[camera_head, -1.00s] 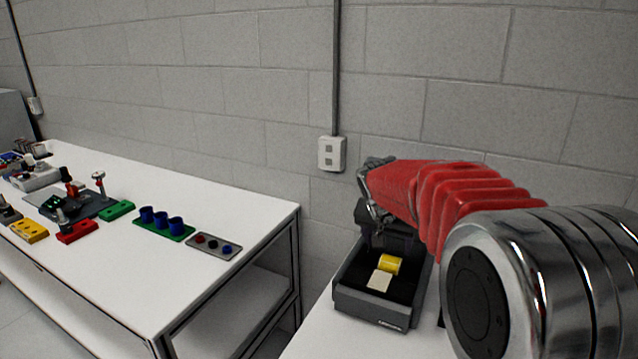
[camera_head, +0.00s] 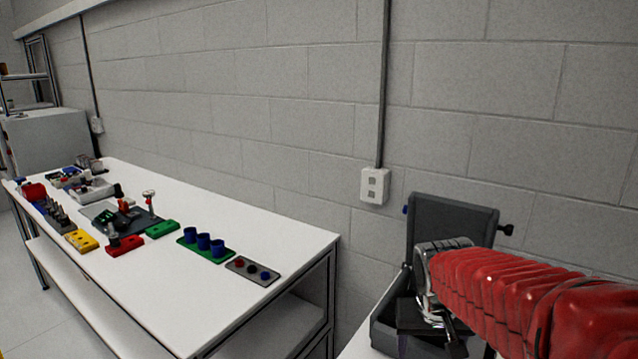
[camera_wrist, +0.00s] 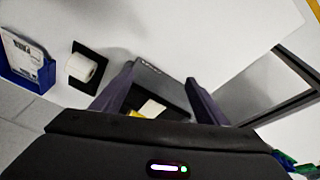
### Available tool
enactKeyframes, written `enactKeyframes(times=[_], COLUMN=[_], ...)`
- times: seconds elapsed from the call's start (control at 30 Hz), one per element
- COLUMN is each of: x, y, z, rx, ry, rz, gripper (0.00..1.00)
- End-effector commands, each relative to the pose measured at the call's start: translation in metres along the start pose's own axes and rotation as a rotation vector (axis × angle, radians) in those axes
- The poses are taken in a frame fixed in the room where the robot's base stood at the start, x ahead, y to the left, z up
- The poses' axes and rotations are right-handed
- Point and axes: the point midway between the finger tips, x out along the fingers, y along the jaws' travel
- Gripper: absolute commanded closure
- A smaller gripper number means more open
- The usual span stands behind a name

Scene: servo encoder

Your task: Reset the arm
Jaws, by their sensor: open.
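My arm, in a red ribbed sleeve, reaches in from the right in the head view and ends over a dark grey box on the near table. My gripper (camera_wrist: 160,82) is open in the wrist view, its two dark fingers apart with nothing held between them. Beyond and between the fingers lies the dark box (camera_wrist: 165,78), with a pale flat block (camera_wrist: 152,108) and a bit of yellow (camera_wrist: 136,113) in it. In the head view the box (camera_head: 385,335) is partly hidden by my arm, and its contents do not show.
A grey upright panel (camera_head: 450,228) stands behind the box. The wrist view shows a white roll (camera_wrist: 82,68) and a blue holder (camera_wrist: 25,62) at the left. A white table (camera_head: 180,285) with several coloured fixtures stands at the left, beyond a gap.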

Motion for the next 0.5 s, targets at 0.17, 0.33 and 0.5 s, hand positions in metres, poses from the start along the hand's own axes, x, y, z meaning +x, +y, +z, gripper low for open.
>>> enactKeyframes(times=[0.17,0.33,0.5], x=[-0.016,-0.029,-0.039], y=[-0.005,-0.010,-0.014], z=[0.035,0.065,0.092], rx=[-0.043,-0.075,-0.100], ry=[0.007,0.018,0.036], rz=[-0.030,-0.056,-0.080], gripper=[0.33,0.33,0.33])
